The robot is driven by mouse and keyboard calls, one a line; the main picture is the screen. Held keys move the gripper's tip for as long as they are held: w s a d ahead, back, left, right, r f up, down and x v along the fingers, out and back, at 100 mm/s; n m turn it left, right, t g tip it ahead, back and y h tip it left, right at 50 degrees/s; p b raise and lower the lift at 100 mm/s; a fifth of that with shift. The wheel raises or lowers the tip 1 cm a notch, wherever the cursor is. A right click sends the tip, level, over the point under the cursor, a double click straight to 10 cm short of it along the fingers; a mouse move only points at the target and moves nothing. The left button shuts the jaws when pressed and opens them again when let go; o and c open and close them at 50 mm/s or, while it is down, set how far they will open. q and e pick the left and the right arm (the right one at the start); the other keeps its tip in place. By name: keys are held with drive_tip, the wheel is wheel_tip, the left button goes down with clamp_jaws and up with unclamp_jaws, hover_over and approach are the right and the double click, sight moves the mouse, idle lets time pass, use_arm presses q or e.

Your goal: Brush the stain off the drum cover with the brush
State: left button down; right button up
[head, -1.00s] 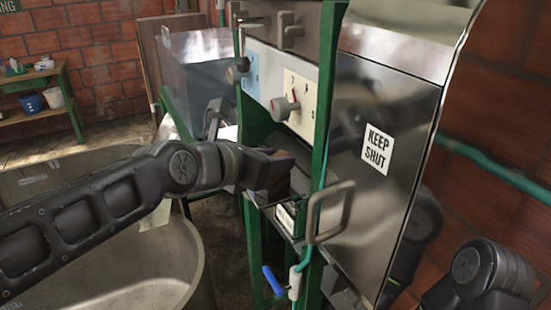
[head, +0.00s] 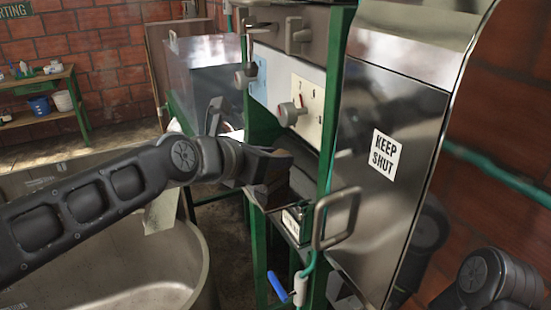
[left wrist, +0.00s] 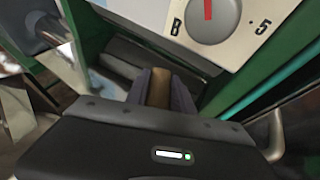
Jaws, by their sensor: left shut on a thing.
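My left gripper (head: 272,168) is in front of the green-framed machine, below its dial panel. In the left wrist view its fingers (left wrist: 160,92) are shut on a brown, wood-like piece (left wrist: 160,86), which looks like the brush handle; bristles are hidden. A shiny metal cover (head: 400,110) with a "KEEP SHUT" label stands to the right of the gripper, apart from it. I cannot tell whether this is the drum cover. No stain is clearly visible. Part of my right arm shows at the lower right, but its gripper is out of view.
A dial panel (head: 305,105) is just above the left gripper. A grey loop handle (head: 336,218) and a small labelled box (head: 294,222) are close to its right. A blue-handled lever (head: 277,287) is below. A large metal vat (head: 120,275) fills the lower left.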

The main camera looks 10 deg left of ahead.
use_arm(q)
drive_tip(key=shift+w+a, duration=0.1)
drive_tip(key=shift+w+a+r, duration=0.1)
drive_tip(key=shift+w+a, duration=0.25)
drive_tip(key=shift+w, duration=0.25)
drive_tip(key=shift+w+a, duration=0.35)
drive_tip(key=shift+w, duration=0.2)
drive_tip(key=shift+w, duration=0.1)
drive_tip(key=shift+w+a, duration=0.35)
drive_tip(key=shift+w, duration=0.2)
drive_tip(key=shift+w+a, duration=0.35)
drive_tip(key=shift+w, duration=0.2)
drive_tip(key=shift+w+a, duration=0.1)
drive_tip(key=shift+w+a, duration=0.7)
drive_tip(key=shift+w, duration=0.35)
